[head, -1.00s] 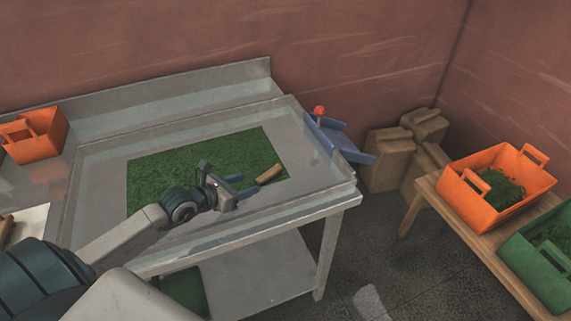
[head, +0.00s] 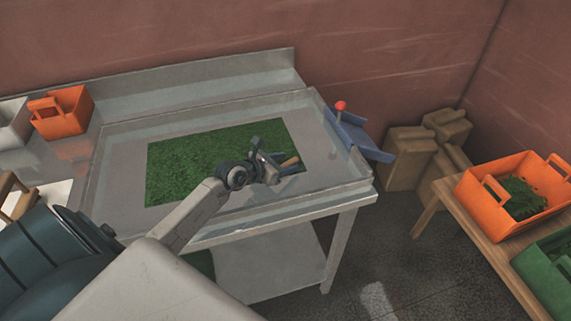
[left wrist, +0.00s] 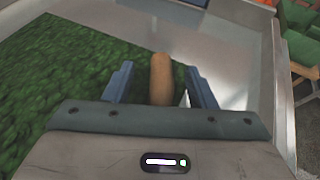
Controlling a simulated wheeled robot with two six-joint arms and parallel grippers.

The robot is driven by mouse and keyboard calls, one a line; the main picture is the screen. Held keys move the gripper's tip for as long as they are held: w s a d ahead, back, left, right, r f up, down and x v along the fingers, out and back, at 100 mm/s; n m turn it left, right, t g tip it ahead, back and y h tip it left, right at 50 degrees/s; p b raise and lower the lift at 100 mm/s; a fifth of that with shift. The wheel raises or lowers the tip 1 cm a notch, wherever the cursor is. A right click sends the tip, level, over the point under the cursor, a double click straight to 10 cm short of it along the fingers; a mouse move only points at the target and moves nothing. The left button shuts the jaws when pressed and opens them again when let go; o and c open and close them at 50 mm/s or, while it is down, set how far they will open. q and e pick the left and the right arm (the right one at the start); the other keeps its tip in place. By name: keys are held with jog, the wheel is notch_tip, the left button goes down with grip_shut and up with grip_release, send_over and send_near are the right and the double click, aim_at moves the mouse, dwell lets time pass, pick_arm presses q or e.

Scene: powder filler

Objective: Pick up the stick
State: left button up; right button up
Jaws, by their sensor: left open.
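The stick (head: 290,162) is a short tan-brown rod at the right edge of the green mat on the metal table. In the left wrist view the stick (left wrist: 161,78) stands out lengthwise between the two blue fingers, with a gap on each side; its near end is hidden behind the gripper body. My left gripper (head: 287,164) is open around the stick. In the left wrist view the left gripper (left wrist: 160,85) has its fingers apart. My right gripper is not in view.
The green mat (head: 190,165) lies on the metal table (head: 320,150), which has raised edges. A blue chute with a red knob (head: 341,105) is at its right. Orange bins (head: 62,112) stand left and right. Brown sacks (head: 408,165) sit on the floor behind.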

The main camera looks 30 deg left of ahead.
pick_arm(q)
jog(key=shift+x, duration=0.9)
jog(key=shift+s, duration=0.1)
jog(key=c, duration=1.1)
jog(key=shift+o, duration=0.2)
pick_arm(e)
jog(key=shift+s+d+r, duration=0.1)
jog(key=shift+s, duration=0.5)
